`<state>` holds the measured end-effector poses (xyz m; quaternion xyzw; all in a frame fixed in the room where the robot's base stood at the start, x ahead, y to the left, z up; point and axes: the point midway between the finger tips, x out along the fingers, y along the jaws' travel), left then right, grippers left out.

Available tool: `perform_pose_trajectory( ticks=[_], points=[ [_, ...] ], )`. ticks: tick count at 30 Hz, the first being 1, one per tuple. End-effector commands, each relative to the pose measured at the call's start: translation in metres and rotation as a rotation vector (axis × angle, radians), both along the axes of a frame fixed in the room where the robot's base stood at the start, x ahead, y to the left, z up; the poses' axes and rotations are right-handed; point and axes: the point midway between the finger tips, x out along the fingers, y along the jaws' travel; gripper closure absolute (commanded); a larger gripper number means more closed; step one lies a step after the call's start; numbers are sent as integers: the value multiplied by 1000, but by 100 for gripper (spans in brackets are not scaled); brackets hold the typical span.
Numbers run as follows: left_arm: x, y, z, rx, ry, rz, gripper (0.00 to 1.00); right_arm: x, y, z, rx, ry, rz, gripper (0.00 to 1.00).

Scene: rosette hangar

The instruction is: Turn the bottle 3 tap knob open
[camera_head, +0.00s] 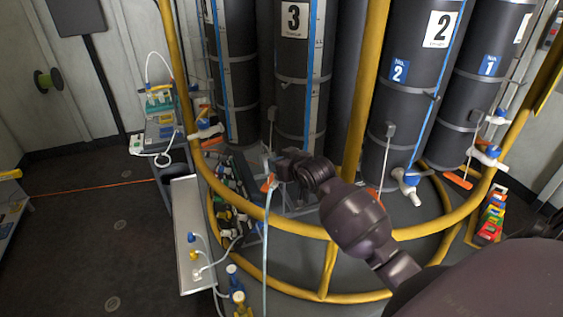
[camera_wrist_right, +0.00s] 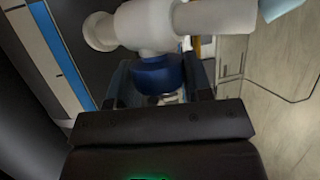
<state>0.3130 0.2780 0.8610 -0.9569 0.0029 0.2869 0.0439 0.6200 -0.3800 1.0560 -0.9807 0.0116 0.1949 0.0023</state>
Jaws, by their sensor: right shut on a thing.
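Bottle 3 (camera_head: 291,55) is a tall dark cylinder with a white "3" label in the head view. My right arm reaches in from the lower right, and my right gripper (camera_head: 279,165) is low in front of this bottle. In the right wrist view, the white tap body (camera_wrist_right: 168,24) lies across the top. Its blue knob (camera_wrist_right: 158,77) sits between the two fingers of my right gripper (camera_wrist_right: 160,88), which is shut on it. The fingers partly hide the knob. In the head view the gripper hides this tap. My left gripper is not in view.
A yellow rail (camera_head: 300,229) curves in front of the bottles, under my right arm. Bottle 2 (camera_head: 415,60) stands to the right with its own white and blue tap (camera_head: 407,180). A pale hose (camera_head: 265,230) hangs near my gripper. A grey side shelf (camera_head: 187,235) stands at left.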

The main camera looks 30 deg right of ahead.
Motion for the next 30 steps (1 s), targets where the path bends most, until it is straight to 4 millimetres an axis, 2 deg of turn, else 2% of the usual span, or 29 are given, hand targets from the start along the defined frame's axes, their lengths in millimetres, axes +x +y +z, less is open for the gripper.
perform_pose_trajectory(
  ticks=[6, 7, 12, 23, 30],
  points=[
    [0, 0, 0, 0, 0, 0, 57, 0, 0, 1, -1, -2, -1, 78],
    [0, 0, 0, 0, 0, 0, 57, 0, 0, 1, -1, -2, -1, 51],
    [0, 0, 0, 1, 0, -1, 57, 0, 0, 0, -1, -1, -1, 29],
    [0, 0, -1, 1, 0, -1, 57, -4, 0, 1, 0, 0, -1, 29],
    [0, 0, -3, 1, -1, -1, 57, -32, 0, 12, -3, -1, -1, 29]
  ],
)
